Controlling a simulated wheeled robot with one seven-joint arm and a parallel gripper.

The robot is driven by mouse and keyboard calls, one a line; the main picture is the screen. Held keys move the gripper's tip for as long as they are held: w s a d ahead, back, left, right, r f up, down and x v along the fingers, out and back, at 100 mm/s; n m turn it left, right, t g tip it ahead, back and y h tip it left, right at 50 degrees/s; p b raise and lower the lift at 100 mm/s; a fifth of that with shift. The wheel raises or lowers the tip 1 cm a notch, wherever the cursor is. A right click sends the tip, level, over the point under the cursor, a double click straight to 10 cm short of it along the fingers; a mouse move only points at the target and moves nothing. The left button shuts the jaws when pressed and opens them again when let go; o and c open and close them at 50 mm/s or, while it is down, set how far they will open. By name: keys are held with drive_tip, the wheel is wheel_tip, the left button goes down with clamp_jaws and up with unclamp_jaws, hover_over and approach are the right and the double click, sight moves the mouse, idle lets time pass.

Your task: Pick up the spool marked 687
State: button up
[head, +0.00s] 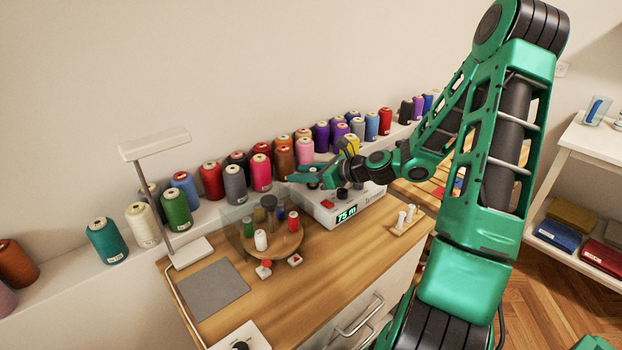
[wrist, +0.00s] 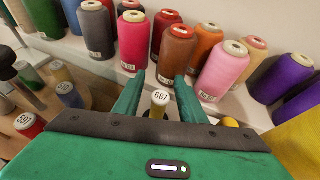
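The spool marked 687 (wrist: 159,102) is small and yellowish, with a white top bearing the number. In the wrist view it stands between the two green fingers of my gripper (wrist: 161,76), with a gap visible on each side. My gripper is open and its fingers point toward the row of large cones. In the head view my gripper (head: 308,179) is over the back left of the white machine (head: 340,207). I cannot make out the 687 spool there; the gripper probably covers it. Its lower part is hidden in the wrist view by the gripper body.
Large thread cones, such as a pink one (wrist: 223,70) and a brown one (wrist: 177,52), line the wall ledge just beyond the fingers. A round wooden stand (head: 283,243) with small spools and a clear cover is left of the machine. A lamp (head: 155,144) stands further left.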

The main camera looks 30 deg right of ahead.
clamp_jaws()
drive_tip(key=shift+r, duration=0.1)
